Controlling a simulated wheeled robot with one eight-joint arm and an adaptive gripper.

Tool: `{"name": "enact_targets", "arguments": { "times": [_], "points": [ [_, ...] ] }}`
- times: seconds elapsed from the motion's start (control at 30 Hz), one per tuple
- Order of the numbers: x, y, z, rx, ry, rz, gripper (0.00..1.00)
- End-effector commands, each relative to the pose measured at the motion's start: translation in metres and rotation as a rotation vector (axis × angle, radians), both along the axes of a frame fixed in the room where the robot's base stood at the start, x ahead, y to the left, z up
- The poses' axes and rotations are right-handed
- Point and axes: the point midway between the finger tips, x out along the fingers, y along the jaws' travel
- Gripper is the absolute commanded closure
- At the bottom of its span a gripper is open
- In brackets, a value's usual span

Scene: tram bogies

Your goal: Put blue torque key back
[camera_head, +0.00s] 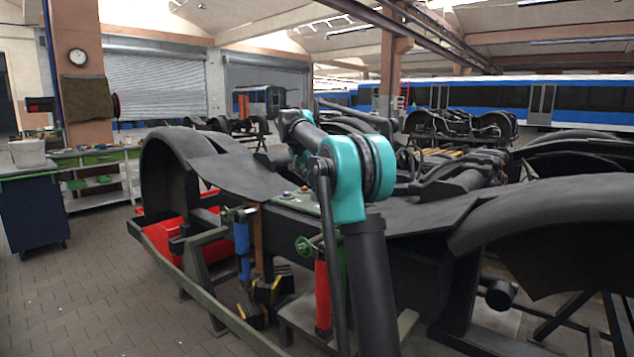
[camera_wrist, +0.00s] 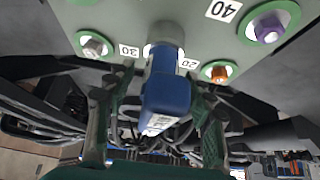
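The blue torque key (camera_wrist: 166,95) shows in the wrist view, with its silver-grey end at a pale green panel (camera_wrist: 185,15), between the labels 30 and 20. Whether that end is seated in a hole is hidden. My gripper (camera_wrist: 160,100) has one dark green finger on each side of the key. Gaps show between the fingers and the key, so it looks open around it. In the head view, a pale green panel (camera_head: 303,203) with small coloured pieces lies on the bogie. I cannot make out my gripper there behind my teal arm.
Green-ringed places hold a silver piece (camera_wrist: 94,47), an orange piece (camera_wrist: 217,72) and a purple piece (camera_wrist: 268,30). Blue (camera_head: 242,240) and red (camera_head: 322,295) cylinders stand at the bogie's near side. A workbench (camera_head: 95,158) is at the left; the floor before it is clear.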

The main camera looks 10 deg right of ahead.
Motion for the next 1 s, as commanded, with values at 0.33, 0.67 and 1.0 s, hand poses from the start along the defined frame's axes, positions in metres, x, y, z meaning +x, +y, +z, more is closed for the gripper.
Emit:
{"name": "enact_targets", "arguments": {
  "times": [0.33, 0.67, 1.0],
  "points": [
    [0.0, 0.0, -0.004, 0.0, 0.0, 0.0, 0.46],
    [-0.029, 0.025, 0.043, -0.001, 0.001, 0.002, 0.46],
    [-0.053, 0.057, 0.106, 0.0, 0.0, 0.002, 0.46]
  ]
}}
